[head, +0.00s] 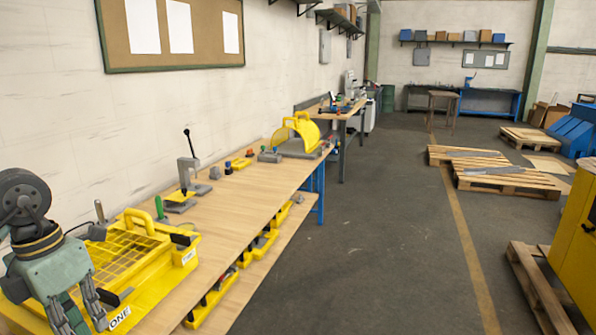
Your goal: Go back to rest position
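My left gripper (84,318) is at the bottom left of the head view, in front of and partly over a yellow crate (172,262) on the workbench. Its two fingers point down and stand apart, with no object seen between them. The fingertips are close to the bottom edge of the picture, and I cannot tell if they touch the crate. My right gripper is not in view.
The long wooden workbench (232,212) runs along the left wall. It carries a grey press (187,172) and a yellow guarded machine (297,135). Yellow bins (262,243) sit on its lower shelf. Pallets (505,180) and a yellow cabinet (575,235) stand right. The middle floor is clear.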

